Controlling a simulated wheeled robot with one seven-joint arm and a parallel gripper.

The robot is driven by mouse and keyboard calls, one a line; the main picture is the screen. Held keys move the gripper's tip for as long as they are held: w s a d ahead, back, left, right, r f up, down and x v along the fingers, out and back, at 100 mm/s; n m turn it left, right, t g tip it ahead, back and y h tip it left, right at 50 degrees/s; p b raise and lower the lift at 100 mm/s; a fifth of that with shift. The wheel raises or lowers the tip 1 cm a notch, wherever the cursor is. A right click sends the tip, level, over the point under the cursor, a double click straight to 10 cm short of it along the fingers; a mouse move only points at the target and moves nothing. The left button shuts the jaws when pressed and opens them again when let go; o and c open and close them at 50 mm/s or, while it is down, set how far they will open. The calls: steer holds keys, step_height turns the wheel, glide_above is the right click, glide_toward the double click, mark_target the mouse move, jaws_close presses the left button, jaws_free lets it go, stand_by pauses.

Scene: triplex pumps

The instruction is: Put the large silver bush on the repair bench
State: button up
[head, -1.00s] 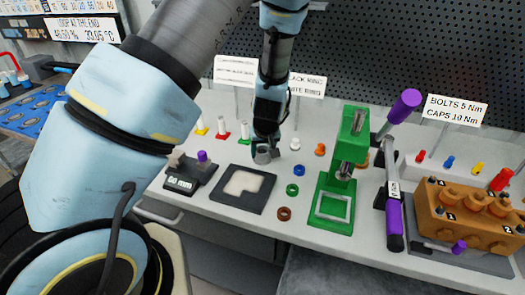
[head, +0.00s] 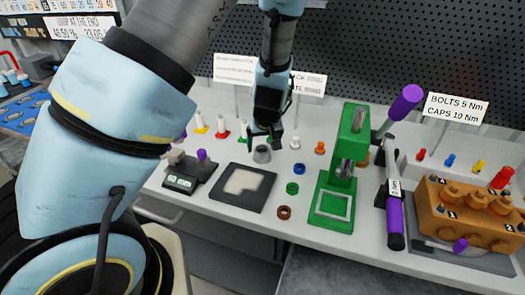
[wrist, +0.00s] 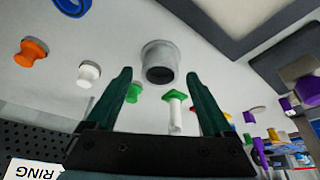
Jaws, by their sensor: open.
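The large silver bush (head: 262,154) stands upright on the white bench top (head: 225,222), just right of the dark square pad (head: 243,188). My gripper (head: 264,134) is above and slightly behind it, open and empty. In the wrist view the silver bush (wrist: 160,62) lies beyond the fingertips, centred between the two dark green fingers of my gripper (wrist: 160,78), and apart from them. The bush shows a dark hollow end in that view.
A green press (head: 340,170) stands to the right, beside a purple-handled torque tool (head: 394,220) and an orange pump block (head: 465,210). Blue (head: 298,169), green (head: 292,188) and brown (head: 284,212) rings lie nearby. A small scale (head: 185,178) sits left of the pad.

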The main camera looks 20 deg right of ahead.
steer(key=d+v, duration=0.1)
steer(key=v, duration=0.8)
steer(key=s+a+r+g, duration=0.1)
steer(key=s+a+r, duration=0.1)
steer(key=a, duration=1.3)
steer(key=s+a+r+g, duration=0.2)
steer(key=a+r, duration=0.1)
steer(key=a, duration=1.2)
steer(key=shift+r+n+y, duration=0.3)
steer(key=shift+n, duration=0.1)
steer(key=shift+a, duration=0.1)
steer(key=shift+c, duration=0.2)
